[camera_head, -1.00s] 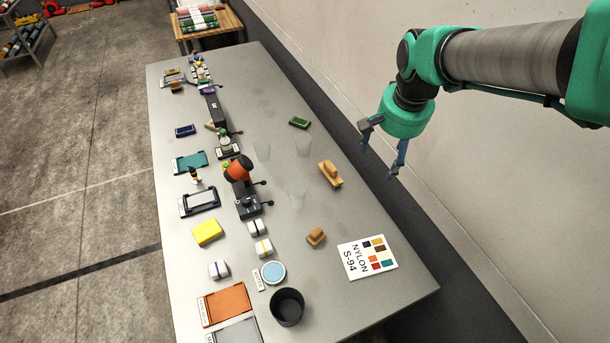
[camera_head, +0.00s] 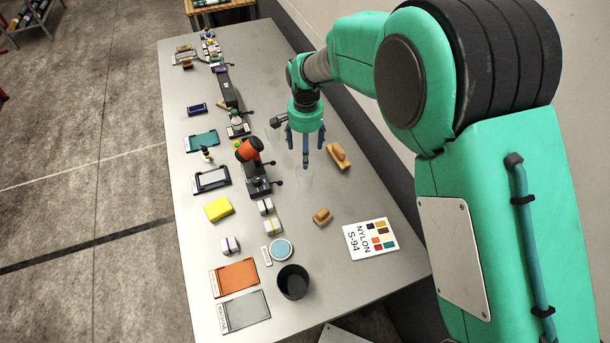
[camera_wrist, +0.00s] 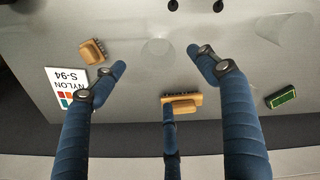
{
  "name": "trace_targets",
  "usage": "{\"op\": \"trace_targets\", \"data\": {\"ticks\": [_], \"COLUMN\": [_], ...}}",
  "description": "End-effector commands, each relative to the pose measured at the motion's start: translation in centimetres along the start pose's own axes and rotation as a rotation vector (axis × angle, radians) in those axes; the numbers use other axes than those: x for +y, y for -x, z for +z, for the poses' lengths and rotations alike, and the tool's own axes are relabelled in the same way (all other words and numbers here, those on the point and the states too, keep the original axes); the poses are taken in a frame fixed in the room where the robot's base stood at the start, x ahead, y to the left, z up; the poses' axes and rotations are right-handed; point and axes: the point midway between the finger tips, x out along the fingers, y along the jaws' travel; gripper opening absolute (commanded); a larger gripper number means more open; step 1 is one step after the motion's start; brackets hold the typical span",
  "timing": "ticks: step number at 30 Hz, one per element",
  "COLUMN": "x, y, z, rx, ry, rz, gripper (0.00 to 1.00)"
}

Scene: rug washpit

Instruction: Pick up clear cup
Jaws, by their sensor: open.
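A clear cup (camera_head: 304,178) stands faintly visible on the grey table, just below my gripper's fingertips in the head view. The wrist view shows it as a faint round outline (camera_wrist: 158,48), between and just beyond the fingertips. My gripper (camera_head: 305,147) points down above the table, with its fingers spread and nothing between them; the fingers also show in the wrist view (camera_wrist: 158,75). I see a gap between fingers and cup, but cannot tell the exact height. Another clear cup (camera_wrist: 285,30) shows at the upper right of the wrist view.
Wooden-handled brushes (camera_head: 339,156) and (camera_head: 322,216) lie near the cup. The NYLON S-94 card (camera_head: 370,238) and black cup (camera_head: 292,282) are nearer the front. An orange-topped device (camera_head: 249,150) stands left.

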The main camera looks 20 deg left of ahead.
Motion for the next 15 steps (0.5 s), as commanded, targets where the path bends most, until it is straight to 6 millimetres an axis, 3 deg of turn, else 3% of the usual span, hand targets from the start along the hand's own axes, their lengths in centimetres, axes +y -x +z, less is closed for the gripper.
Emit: {"op": "trace_targets", "data": {"ticks": [15], "x": [0.0], "y": [-0.93], "z": [0.03], "rx": [-0.001], "ry": [-0.001], "rz": [0.001], "gripper": [0.73]}}
